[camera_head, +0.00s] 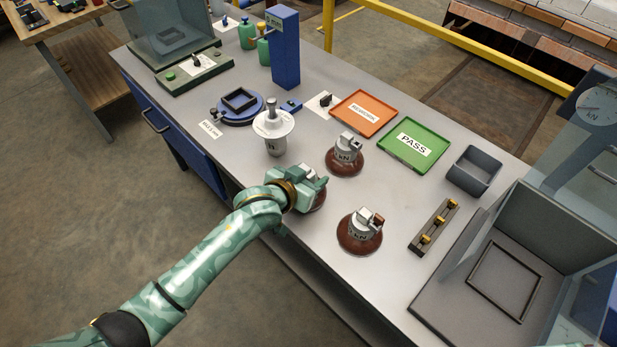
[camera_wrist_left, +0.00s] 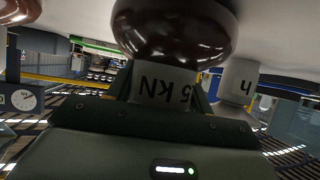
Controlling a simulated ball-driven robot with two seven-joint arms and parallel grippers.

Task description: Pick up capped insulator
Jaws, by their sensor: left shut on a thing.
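My left gripper (camera_head: 312,187) is shut on a capped insulator. The insulator's brown disc (camera_head: 319,201) shows below the gripper in the head view, and the gripper hides most of its cap. In the left wrist view the glossy brown disc (camera_wrist_left: 175,30) and the grey cap (camera_wrist_left: 160,86) marked "5 kN" sit between the fingers (camera_wrist_left: 162,100). I cannot tell whether the disc touches the bench. Two similar capped insulators stand upright on the bench, one behind (camera_head: 345,157) and one to the right (camera_head: 360,232). My right gripper is not in view.
A white-disc insulator (camera_head: 273,128) stands behind the gripper. An orange tray (camera_head: 346,123), a green PASS tray (camera_head: 436,137), a dark bin (camera_head: 472,171) and a slotted bar with brass pieces (camera_head: 433,228) lie to the right. A blue post (camera_head: 286,55) rises at the back.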

